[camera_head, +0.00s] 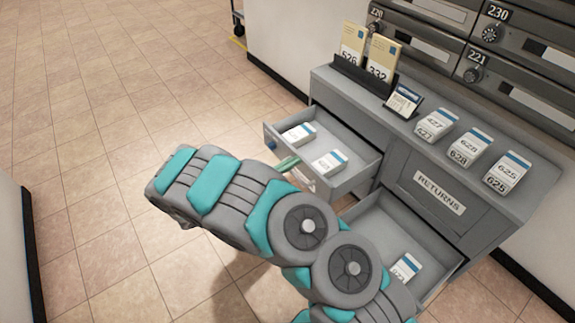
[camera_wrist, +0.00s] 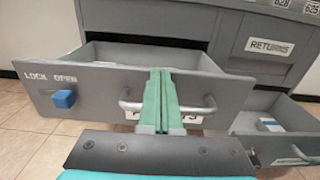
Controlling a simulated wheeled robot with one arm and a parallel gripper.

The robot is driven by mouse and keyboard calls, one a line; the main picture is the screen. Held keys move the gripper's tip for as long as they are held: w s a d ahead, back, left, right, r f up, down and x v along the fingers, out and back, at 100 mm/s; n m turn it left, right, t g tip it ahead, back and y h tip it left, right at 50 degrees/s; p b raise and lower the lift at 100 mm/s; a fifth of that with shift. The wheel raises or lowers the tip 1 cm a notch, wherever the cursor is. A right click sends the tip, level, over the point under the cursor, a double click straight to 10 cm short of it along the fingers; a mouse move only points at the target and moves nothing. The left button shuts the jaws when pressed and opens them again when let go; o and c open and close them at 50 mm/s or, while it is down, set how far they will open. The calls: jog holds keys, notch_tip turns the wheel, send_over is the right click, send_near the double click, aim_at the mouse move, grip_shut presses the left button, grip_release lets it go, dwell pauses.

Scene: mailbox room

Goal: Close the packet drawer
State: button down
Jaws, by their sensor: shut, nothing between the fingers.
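The packet drawer (camera_head: 352,177), the upper left drawer of the grey cabinet, stands pulled out with several white packets inside. In the wrist view its front panel (camera_wrist: 95,92) faces me, with a bar handle (camera_wrist: 200,108) and a label mostly hidden behind my fingers. A blue slider (camera_wrist: 63,99) sits below the words LOCK OPEN, nearer OPEN in the picture than the far left edge. My gripper (camera_wrist: 160,85) is shut and empty, its green fingers upright in front of the handle's middle. I cannot tell whether they touch the panel. My arm hides part of the drawer front in the head view.
A lower drawer (camera_head: 440,262) is also open to the right, with a packet in it. A RETURNS panel (camera_head: 437,193) sits beside the packet drawer. Packets and a card holder (camera_head: 362,75) stand on the cabinet top. The tiled floor at left is clear.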

jog(key=b+x, duration=0.3)
jog(key=x, duration=1.7)
jog(key=shift+w+d, duration=0.3)
jog(key=shift+d, duration=0.15)
jog(key=shift+r, duration=0.1)
jog(key=shift+w, duration=0.1)
